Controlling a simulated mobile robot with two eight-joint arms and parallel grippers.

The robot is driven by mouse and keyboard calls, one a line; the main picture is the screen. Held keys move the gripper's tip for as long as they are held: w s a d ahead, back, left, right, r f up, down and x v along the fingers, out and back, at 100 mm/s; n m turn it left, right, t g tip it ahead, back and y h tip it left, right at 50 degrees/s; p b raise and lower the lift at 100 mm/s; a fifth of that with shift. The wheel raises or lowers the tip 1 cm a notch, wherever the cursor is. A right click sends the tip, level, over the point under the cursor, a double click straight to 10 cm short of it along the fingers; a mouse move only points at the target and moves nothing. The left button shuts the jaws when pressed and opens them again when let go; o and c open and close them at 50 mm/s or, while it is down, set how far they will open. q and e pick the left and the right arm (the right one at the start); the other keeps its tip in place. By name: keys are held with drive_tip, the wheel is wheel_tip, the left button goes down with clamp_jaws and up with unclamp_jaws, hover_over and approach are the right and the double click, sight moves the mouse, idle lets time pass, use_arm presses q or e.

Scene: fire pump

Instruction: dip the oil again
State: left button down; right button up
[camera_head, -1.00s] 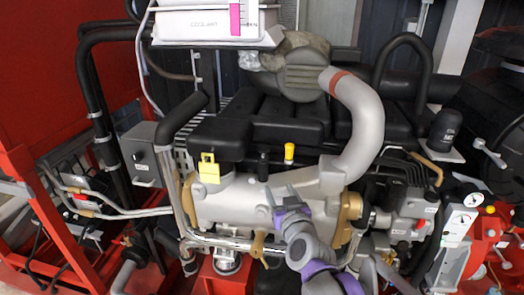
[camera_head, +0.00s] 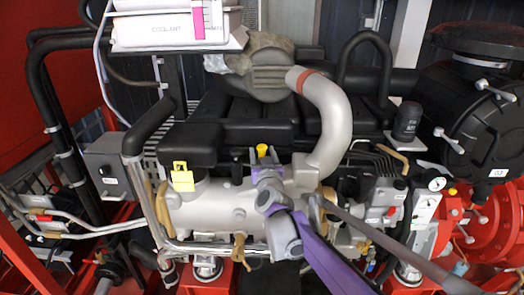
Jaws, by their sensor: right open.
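A small yellow-topped dipstick handle (camera_head: 262,149) stands upright on top of the silver engine block (camera_head: 215,205), near the middle of the head view. My right gripper (camera_head: 266,161), grey with purple parts, reaches up from the lower right. Its jaws are open, with its fingers around or just in front of the handle's lower part; I cannot tell whether they touch it. The fingers hide the handle's stem and the black piece beside it. My left gripper is not in view.
A yellow tag (camera_head: 182,177) hangs left of the handle. A thick grey pipe (camera_head: 332,115) curves down close on the right. A coolant tank (camera_head: 180,32) overhangs at the upper left. A black cylinder (camera_head: 407,120) stands farther right.

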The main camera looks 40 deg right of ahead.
drive_tip(key=shift+w+d, duration=0.25)
drive_tip(key=shift+w, duration=0.2)
clamp_jaws()
idle(1.2)
